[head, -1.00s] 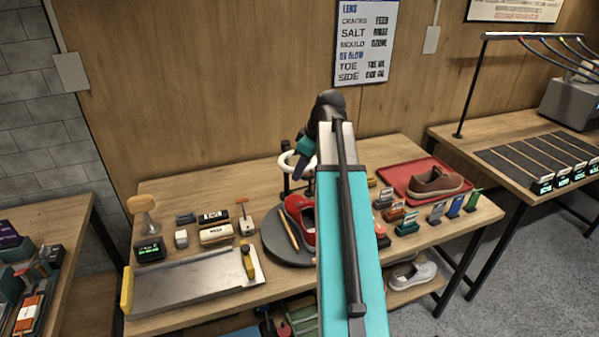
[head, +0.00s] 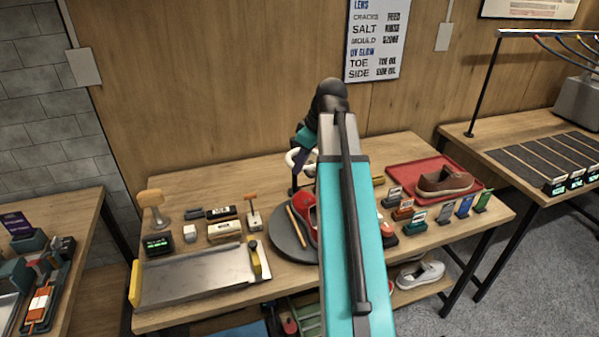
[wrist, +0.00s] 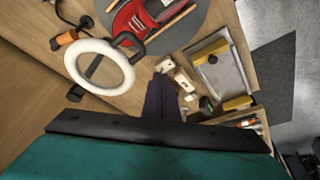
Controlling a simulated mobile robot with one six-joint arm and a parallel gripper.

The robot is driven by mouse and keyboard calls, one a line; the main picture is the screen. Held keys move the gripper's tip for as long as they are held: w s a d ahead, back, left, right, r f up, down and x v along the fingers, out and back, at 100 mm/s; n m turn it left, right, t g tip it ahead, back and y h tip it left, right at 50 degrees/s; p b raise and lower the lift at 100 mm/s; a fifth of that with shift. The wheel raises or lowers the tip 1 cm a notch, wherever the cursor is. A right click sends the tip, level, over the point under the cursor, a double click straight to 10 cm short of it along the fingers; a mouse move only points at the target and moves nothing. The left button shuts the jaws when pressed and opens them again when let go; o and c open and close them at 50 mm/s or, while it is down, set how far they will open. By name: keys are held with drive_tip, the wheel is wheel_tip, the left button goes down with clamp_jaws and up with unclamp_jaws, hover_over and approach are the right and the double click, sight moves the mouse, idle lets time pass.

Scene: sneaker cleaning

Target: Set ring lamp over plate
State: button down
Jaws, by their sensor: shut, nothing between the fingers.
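The ring lamp has a white ring, seen in the head view (head: 292,160) partly behind my gripper and in the wrist view (wrist: 72,62) at the left. A black clamp (wrist: 127,40) joins its rim beside the plate. The round grey plate (head: 281,237) stands on the table with a red sneaker (head: 309,213) and a wooden-handled tool on it; the plate also shows at the top of the wrist view (wrist: 196,33). My gripper (wrist: 160,85) is shut and empty, to the right of the ring in the wrist view. My arm hides part of the plate and sneaker.
A metal tray (head: 200,272) with yellow ends lies front left, with small blocks and brushes behind it. A red tray (head: 408,171) with a brown shoe stands at the right, near several small labelled holders (head: 416,220). A white shoe (head: 420,274) lies on the lower shelf.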

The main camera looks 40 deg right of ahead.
wheel_tip(320, 180, up, 7)
drive_tip(key=d+b, duration=0.2)
drive_tip(key=shift+d, duration=0.2)
idle(0.4)
